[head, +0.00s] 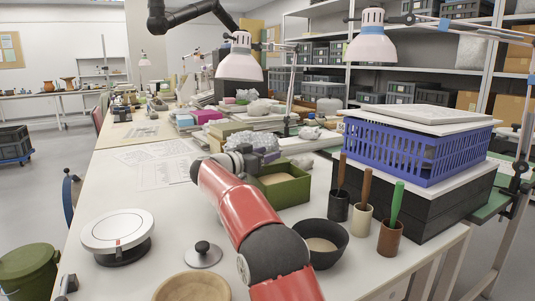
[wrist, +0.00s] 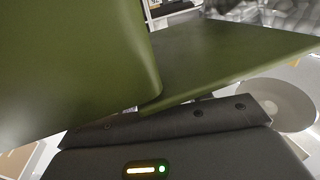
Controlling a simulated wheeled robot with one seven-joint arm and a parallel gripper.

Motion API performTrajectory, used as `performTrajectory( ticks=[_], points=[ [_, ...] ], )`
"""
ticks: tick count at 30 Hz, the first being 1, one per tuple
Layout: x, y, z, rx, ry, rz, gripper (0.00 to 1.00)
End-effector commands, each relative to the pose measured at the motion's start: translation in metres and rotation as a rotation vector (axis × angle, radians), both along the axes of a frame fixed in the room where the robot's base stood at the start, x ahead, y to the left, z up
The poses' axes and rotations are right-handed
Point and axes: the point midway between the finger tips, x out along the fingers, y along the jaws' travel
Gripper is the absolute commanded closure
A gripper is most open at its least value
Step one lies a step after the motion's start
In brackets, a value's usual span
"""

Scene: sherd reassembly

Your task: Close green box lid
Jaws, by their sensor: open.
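The green box (head: 287,190) stands on the table just beyond my red arm. Its top is uncovered on the visible side, showing a tan-brown inside. The lid cannot be told apart in the head view. My gripper (head: 238,160) is at the box's far left edge, partly hidden by my wrist. In the wrist view, one large green surface (wrist: 75,65) fills the left and a flat green panel (wrist: 235,58) spreads right, close to my gripper. I cannot tell which is lid and which is wall. My gripper is open; its fingertips and any contact are not clear.
A black bowl (head: 322,243) and cups with tools, including a brown cup (head: 390,238), stand right of my arm. A blue basket (head: 418,148) sits on dark drawers (head: 410,205). A white turntable (head: 117,232) is at left.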

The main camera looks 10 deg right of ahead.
Motion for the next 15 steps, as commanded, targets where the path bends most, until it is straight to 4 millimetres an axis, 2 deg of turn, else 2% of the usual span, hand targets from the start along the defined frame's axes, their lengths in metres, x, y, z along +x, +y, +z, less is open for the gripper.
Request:
performTrajectory(
  ticks=[3, 11, 15],
  points=[
    [0.0041, -0.0067, -0.0002, 0.000, 0.000, -0.001, 0.51],
    [0.0048, -0.0078, -0.0001, -0.001, 0.001, 0.000, 0.51],
    [0.0047, -0.0077, -0.0001, 0.000, 0.000, 0.000, 0.68]
  ],
)
